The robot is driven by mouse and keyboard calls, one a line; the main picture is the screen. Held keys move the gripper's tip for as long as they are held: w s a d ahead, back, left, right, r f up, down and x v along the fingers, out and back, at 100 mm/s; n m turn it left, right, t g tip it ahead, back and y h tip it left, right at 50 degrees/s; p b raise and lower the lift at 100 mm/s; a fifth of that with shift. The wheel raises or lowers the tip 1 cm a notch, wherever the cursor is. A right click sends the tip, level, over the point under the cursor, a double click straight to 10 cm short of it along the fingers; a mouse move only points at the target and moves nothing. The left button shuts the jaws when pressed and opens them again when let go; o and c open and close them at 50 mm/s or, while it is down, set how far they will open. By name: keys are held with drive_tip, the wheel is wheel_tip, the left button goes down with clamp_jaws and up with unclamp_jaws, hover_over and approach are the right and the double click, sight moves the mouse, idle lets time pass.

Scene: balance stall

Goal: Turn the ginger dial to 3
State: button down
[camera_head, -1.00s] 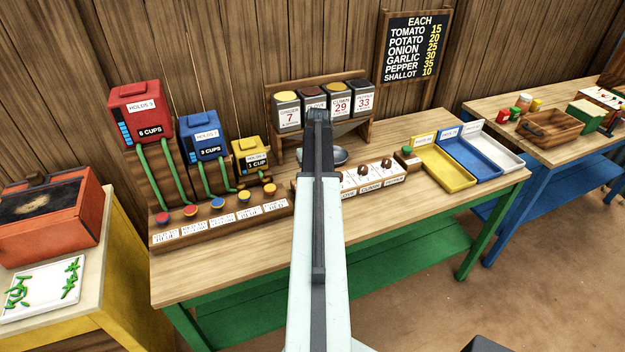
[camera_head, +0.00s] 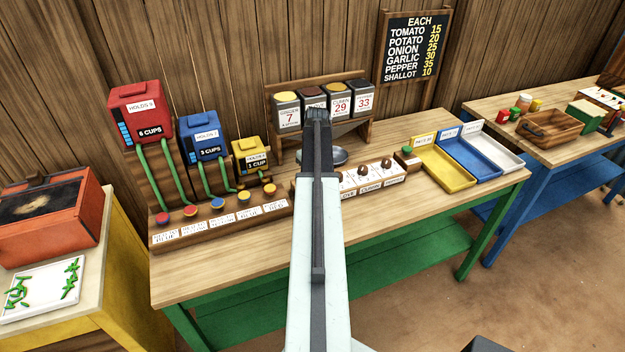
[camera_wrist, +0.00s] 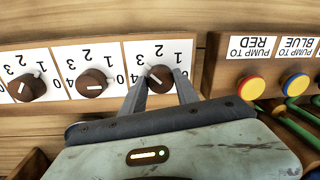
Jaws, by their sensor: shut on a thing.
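The ginger dial (camera_wrist: 160,78) is a round brown knob with a pale pointer line, on a white numbered plate. It is the rightmost of three dials visible in the wrist view. My gripper (camera_wrist: 161,84) has its two fingers on either side of this knob and is shut on it. The plate's numbers appear upside down; 1, 2 and 3 show around the knob. I cannot tell exactly which number the pointer meets. In the head view my arm hides this dial and my fingertips.
Two more dials, (camera_wrist: 92,83) and (camera_wrist: 27,88), stand beside it. The red pump button (camera_wrist: 251,88) and blue pump button (camera_wrist: 296,86) are on the other side.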

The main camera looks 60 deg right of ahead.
drive_tip(key=c, duration=0.9)
unclamp_jaws()
drive_tip(key=shift+s, duration=0.2)
drive_tip(key=shift+w, duration=0.1)
drive_tip(key=shift+r+p, duration=0.35)
drive_tip(key=r+p, duration=0.7)
drive_tip(key=shift+d+r, duration=0.15)
drive_tip(key=shift+d, duration=0.1)
